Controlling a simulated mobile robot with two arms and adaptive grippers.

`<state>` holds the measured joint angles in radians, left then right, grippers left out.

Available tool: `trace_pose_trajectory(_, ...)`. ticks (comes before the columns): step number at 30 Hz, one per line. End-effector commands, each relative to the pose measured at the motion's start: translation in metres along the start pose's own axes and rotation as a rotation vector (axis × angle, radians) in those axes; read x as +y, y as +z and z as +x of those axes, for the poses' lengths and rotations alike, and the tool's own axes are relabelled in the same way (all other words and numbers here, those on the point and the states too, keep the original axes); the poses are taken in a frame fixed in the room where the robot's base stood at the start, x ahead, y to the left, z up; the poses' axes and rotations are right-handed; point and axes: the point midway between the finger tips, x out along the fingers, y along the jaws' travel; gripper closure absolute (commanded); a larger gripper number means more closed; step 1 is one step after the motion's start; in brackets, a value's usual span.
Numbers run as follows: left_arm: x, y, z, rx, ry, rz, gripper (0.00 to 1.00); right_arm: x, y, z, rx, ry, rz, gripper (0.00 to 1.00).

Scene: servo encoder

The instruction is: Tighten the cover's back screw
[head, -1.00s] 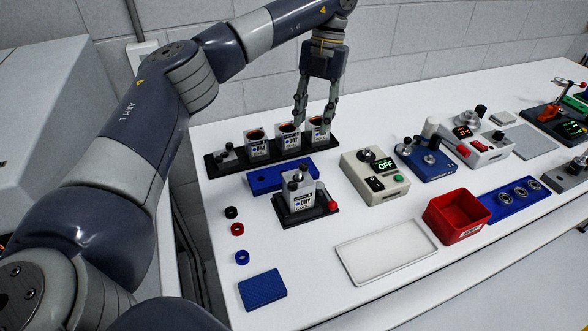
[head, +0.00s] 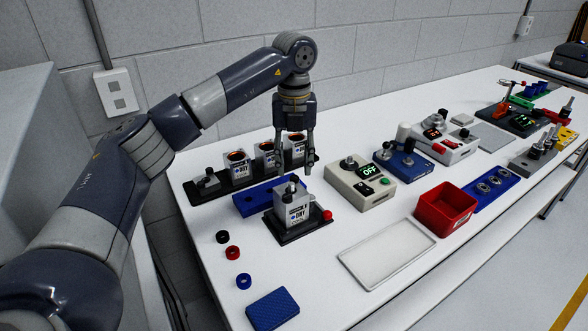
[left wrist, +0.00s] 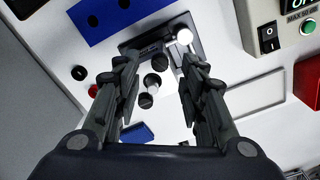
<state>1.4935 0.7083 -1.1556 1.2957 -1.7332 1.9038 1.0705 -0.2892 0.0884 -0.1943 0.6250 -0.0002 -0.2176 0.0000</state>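A grey boxy servo unit (head: 292,210) with a white label stands upright in a black fixture (head: 285,236) with a red knob (head: 327,215). Dark round screw heads (head: 291,183) sit on its top; they also show in the left wrist view (left wrist: 152,80). Which one is the cover's back screw I cannot tell for sure. My left gripper (head: 294,170) points down just above and behind the unit. Its fingers are open and apart in the left wrist view (left wrist: 160,62), with the screw heads in the gap beyond them and nothing held. My right gripper is not in view.
Behind stands a black rack (head: 222,186) with several similar units. A blue block (head: 250,203) lies beside the fixture. A beige box reading OFF (head: 350,182) stands to the right.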

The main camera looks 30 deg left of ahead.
Motion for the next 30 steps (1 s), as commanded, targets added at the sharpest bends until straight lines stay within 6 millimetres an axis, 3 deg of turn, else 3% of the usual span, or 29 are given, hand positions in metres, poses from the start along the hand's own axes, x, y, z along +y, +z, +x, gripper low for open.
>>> trace_pose_trajectory(6, 0.0, 0.0, 0.025, 0.0, 0.0, 0.0, 0.62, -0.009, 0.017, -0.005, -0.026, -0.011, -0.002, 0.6)
trace_pose_trajectory(17, 0.0, 0.0, 0.031, 0.0, 0.0, 0.0, 0.62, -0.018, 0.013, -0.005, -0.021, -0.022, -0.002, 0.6)
trace_pose_trajectory(22, 0.0, 0.0, 0.031, 0.0, 0.0, 0.001, 1.0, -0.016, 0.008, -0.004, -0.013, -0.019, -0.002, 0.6)
trace_pose_trajectory(30, 0.0, 0.0, 0.03, 0.0, 0.0, 0.032, 1.0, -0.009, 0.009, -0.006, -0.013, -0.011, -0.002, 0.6)
